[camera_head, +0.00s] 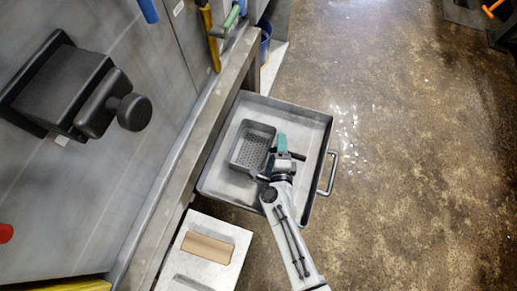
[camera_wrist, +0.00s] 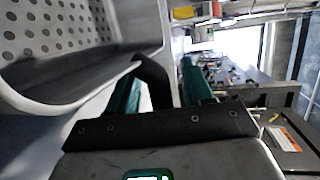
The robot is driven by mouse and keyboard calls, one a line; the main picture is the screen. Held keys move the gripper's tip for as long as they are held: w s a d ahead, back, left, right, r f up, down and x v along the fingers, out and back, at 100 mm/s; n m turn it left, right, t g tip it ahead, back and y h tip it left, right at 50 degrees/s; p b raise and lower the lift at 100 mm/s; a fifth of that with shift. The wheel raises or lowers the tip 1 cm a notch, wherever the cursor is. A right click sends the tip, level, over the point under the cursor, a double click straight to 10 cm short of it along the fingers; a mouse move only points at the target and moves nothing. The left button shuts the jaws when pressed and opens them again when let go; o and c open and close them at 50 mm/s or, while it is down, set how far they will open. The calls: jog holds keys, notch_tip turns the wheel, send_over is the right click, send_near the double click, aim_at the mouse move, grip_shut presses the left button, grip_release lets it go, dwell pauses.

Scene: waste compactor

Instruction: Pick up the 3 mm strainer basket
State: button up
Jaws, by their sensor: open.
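The 3 mm strainer basket (camera_head: 251,144), a grey metal box with a perforated floor, sits in the left part of a square metal tray (camera_head: 304,116). In the wrist view the basket (camera_wrist: 50,30) fills the upper left, its holes and pale rim close to the camera. My gripper (camera_head: 272,166) is at the basket's right side, over the tray. In the wrist view my gripper (camera_wrist: 160,80) is open, with its teal fingers apart. A dark bent piece shows between the fingers beside the basket's rim; I cannot tell whether either finger touches it.
The tray has a bar handle (camera_head: 328,174) on its right side. A grey machine wall with a black knob (camera_head: 134,112) stands at left. A pale box with a brown block (camera_head: 207,248) is below the tray. The floor (camera_head: 430,150) at right is mostly clear.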

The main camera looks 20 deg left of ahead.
jog(key=shift+c, duration=0.5)
grip_shut()
jog(key=shift+r, duration=0.2)
